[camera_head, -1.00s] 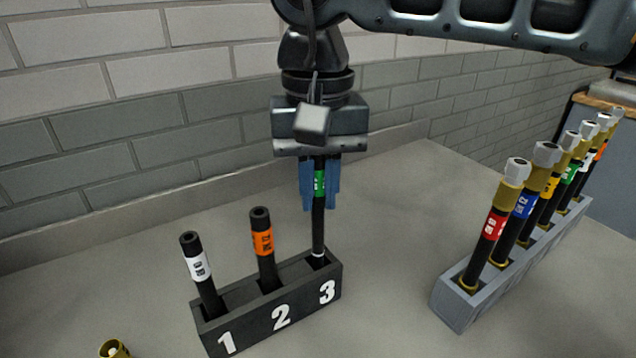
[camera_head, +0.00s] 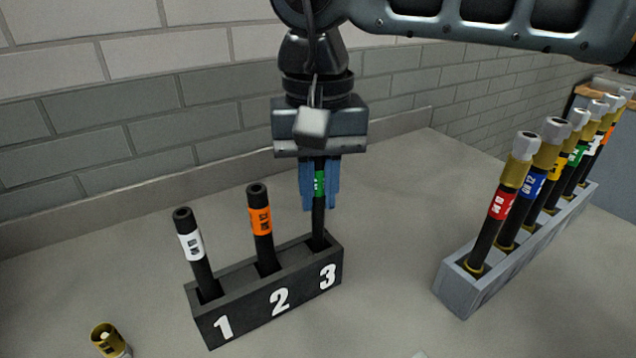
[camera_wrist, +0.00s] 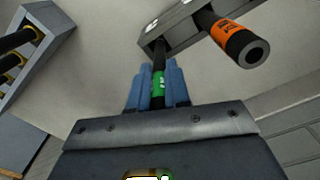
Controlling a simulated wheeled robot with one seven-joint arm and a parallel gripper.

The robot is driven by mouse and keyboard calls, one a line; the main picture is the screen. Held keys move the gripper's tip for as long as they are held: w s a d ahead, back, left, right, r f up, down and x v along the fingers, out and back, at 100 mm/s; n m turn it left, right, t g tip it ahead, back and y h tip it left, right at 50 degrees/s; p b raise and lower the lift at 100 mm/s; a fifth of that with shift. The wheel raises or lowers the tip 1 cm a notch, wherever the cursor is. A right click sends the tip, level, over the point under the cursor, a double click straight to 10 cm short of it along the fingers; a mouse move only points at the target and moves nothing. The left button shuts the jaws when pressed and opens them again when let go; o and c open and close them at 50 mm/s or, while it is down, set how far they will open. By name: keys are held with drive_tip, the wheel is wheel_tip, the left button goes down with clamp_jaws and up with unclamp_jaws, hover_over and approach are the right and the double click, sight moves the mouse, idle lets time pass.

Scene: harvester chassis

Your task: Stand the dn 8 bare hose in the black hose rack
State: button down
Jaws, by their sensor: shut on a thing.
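My gripper (camera_head: 320,205) is shut on a black bare hose (camera_head: 318,225) with a green band, its blue fingers on either side of the band. The hose stands nearly upright, its lower end hidden in slot 3 of the black hose rack (camera_head: 265,312). Whether it touches the slot floor is hidden. The band's print is too small to read. A white-banded hose (camera_head: 195,262) leans in slot 1 and an orange-banded hose (camera_head: 262,232) in slot 2. The wrist view shows the green band (camera_wrist: 159,85) between my fingers (camera_wrist: 158,75).
A grey rack (camera_head: 480,292) at the right holds several hoses with brass and silver ends and coloured bands. A brass fitting (camera_head: 108,340) lies at the lower left. A brick wall (camera_head: 130,120) stands behind. The bench between the racks is mostly clear.

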drive_tip(key=shift+f+b, duration=0.75)
drive_tip(key=shift+f, duration=0.35)
drive_tip(key=c, duration=1)
unclamp_jaws()
drive_tip(key=shift+r, duration=3.95)
